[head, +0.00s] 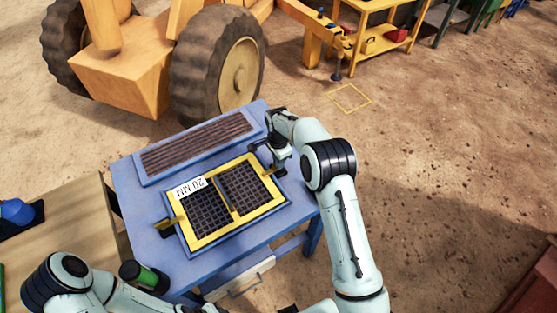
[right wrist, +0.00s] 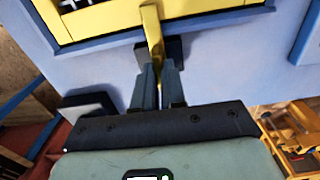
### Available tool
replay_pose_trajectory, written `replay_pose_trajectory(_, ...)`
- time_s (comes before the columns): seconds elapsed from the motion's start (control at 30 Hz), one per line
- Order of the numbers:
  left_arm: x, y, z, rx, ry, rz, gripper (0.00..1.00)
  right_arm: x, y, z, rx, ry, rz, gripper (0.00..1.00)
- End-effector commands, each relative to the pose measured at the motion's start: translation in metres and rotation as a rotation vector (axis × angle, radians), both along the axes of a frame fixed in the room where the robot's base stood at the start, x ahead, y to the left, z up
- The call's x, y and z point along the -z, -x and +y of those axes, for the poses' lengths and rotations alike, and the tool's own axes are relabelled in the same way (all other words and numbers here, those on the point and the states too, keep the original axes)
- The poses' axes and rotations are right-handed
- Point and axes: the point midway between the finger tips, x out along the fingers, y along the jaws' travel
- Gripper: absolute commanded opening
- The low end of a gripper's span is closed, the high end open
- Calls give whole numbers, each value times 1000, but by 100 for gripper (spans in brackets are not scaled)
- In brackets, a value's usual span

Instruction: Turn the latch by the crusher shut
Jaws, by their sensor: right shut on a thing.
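A yellow latch (head: 269,172) sits at the right edge of the yellow-framed screen (head: 232,204) with black mesh, on the blue table. My right gripper (head: 270,157) is at this latch, partly hidden by its own wrist. In the right wrist view, my right gripper (right wrist: 159,82) is shut on the yellow latch (right wrist: 152,30), which stands out from the screen's yellow frame between the fingers. A second yellow latch (head: 168,221) is at the screen's left edge. My left arm shows at the lower left, but its gripper is out of view.
A dark slatted panel (head: 205,145) lies behind the screen on the blue table (head: 128,187). A black and green cylinder (head: 146,277) is by the table's front left corner. A wheeled orange machine (head: 135,70) stands behind. Open dirt ground (head: 450,140) lies to the right.

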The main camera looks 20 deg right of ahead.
Motion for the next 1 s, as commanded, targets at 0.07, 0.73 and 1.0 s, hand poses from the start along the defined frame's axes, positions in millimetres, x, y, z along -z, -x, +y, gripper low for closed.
replay_pose_trajectory(0.07,0,0,0,0,0,0,43,0,0,1,6,-1,-2,0)
replay_pose_trajectory(0.73,0,0,0,0,0,0,43,-1,0,0,4,-1,-1,36)
replay_pose_trajectory(1.0,-2,-1,0,0,0,-1,43,-39,-2,0,4,-1,-6,36)
